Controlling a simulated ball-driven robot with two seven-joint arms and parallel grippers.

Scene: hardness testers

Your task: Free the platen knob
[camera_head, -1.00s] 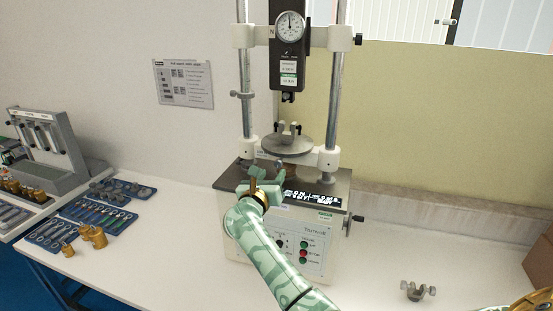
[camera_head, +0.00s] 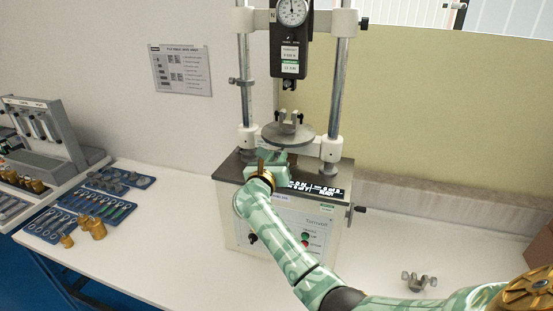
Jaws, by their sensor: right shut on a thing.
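The tester (camera_head: 285,215) stands on the white table with two upright posts. Its round grey platen (camera_head: 275,139) sits low between the posts, with a small two-pronged fixture (camera_head: 288,121) on top. My right gripper (camera_head: 283,157) reaches in from the front, just below the platen's front left edge. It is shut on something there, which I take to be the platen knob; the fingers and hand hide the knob. My left gripper is not in view.
A gauge head (camera_head: 290,45) hangs above the platen. A side crank (camera_head: 357,210) sticks out at right. A loose winged fixture (camera_head: 419,282) lies on the right of the table. Blue tool trays (camera_head: 75,222) and brass weights (camera_head: 95,228) are at left.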

